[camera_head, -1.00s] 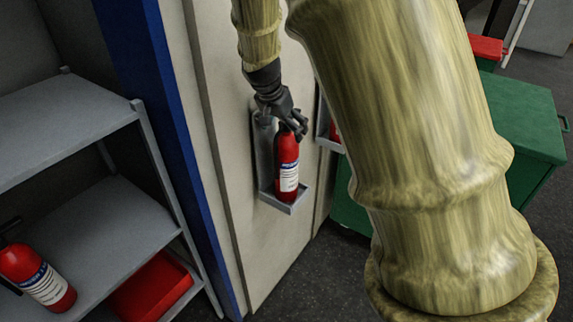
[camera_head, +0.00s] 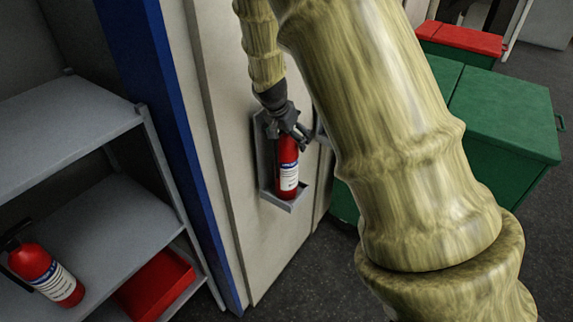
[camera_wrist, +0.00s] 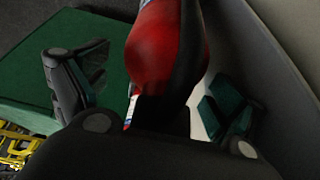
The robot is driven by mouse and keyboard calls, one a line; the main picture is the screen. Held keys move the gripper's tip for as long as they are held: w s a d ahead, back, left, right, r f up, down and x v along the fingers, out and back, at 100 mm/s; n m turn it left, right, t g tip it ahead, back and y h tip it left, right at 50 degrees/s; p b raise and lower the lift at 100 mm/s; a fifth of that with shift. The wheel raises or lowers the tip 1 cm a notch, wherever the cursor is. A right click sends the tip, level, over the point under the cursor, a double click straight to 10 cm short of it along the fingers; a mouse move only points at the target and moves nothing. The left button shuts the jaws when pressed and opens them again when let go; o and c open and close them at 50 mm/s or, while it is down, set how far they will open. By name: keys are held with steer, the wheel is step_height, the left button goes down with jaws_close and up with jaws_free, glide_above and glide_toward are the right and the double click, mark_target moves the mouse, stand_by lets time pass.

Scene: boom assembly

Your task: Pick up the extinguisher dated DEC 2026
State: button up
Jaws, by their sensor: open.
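A red extinguisher (camera_head: 287,166) with a white and blue label stands upright in a grey wall bracket (camera_head: 282,205). Its date cannot be read. My gripper (camera_head: 297,138) is at the top of this extinguisher. In the wrist view the red body (camera_wrist: 165,48) and its black top part lie between the two spread fingers of my gripper (camera_wrist: 155,100), with gaps showing beside them. Another red extinguisher (camera_head: 42,270) with a white and blue label leans on the lower shelf at the left; its date is also unreadable.
Grey shelves (camera_head: 60,130) stand at the left, with a red box (camera_head: 155,285) low down. A blue post (camera_head: 160,120) separates them from the pale wall panel. Green bins (camera_head: 500,120), one with a red lid (camera_head: 460,38), stand at the right. My arm covers the middle.

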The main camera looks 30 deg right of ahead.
steer(key=c, duration=2)
steer(key=shift+w+r, duration=0.1)
jaws_close()
steer(key=shift+r+b, duration=0.15)
steer(key=shift+b, duration=0.15)
